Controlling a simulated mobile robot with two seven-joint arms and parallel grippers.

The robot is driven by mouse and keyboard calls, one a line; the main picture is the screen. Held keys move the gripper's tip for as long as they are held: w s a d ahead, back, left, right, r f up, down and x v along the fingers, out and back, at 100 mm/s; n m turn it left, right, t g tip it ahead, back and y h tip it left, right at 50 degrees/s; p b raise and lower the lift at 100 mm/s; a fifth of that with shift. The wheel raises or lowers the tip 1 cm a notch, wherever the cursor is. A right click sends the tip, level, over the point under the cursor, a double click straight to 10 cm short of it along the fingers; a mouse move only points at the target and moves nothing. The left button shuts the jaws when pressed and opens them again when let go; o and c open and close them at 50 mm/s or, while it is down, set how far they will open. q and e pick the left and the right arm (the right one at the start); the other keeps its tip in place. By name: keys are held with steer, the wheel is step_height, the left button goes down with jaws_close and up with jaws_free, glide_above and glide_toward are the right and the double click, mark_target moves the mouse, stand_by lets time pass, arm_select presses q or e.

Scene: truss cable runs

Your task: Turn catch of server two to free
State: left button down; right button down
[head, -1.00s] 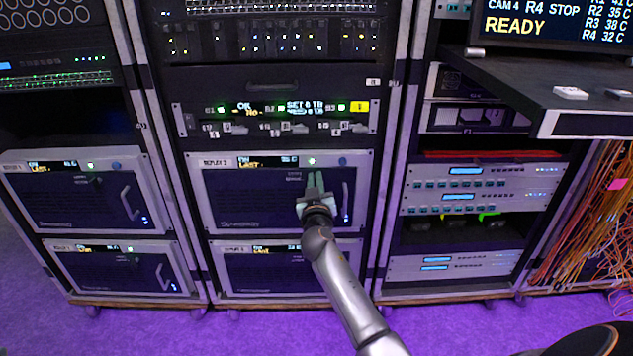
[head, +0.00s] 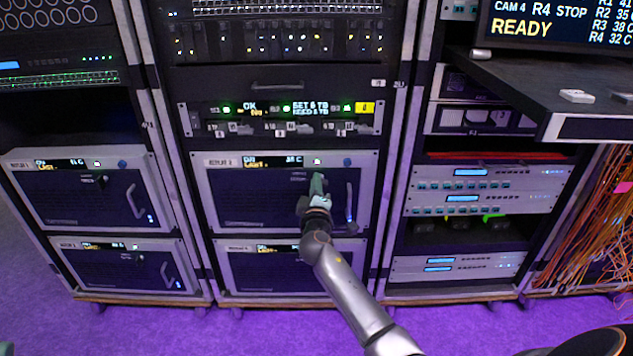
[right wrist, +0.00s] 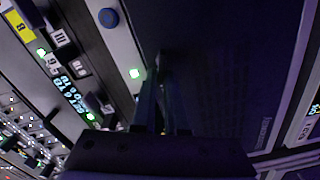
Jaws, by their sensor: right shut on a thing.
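Server two (head: 245,203) is the upper wide unit with a dark mesh front, labelled REPLAY 2, in the middle rack. My right gripper (head: 317,180) is at its front, right of centre and below the small display. Its fingers are shut on the catch, which they mostly hide, so its angle cannot be read. In the right wrist view the two fingers of my right gripper (right wrist: 164,78) reach to the dark front of server two (right wrist: 235,85), close together. A green light and a blue button show beside them. My left gripper is not clearly visible.
Server two's upright handle (head: 350,205) stands just right of my right gripper. A similar unit (head: 285,272) sits below. A switch panel (head: 290,119) is above. A shelf (head: 540,85) juts out at the right, over orange cables (head: 600,215).

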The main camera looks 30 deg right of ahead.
arm_select(q)
steer(key=shift+a+r+p, duration=0.15)
steer(key=shift+r+p, duration=0.3)
steer(key=shift+r, duration=0.2)
arm_select(e)
steer(key=shift+w+f+n, duration=0.1)
steer(key=shift+f+n, duration=0.05)
steer(key=shift+n, duration=2.05)
steer(key=c, duration=0.9)
jaws_free()
steer(key=shift+f, duration=0.1)
steer(key=shift+c, duration=0.2)
arm_select(q)
steer(key=shift+f, duration=0.1)
arm_select(e)
steer(key=shift+a, duration=0.1)
arm_select(q)
step_height(320, 180, up, 3)
steer(key=p, duration=0.2)
steer(key=shift+a+f+m+p, duration=0.1)
steer(key=shift+f+m+p, duration=0.05)
steer(key=shift+m+p, duration=0.15)
arm_select(e)
steer(key=v, duration=1.2)
steer(key=shift+s, duration=0.35)
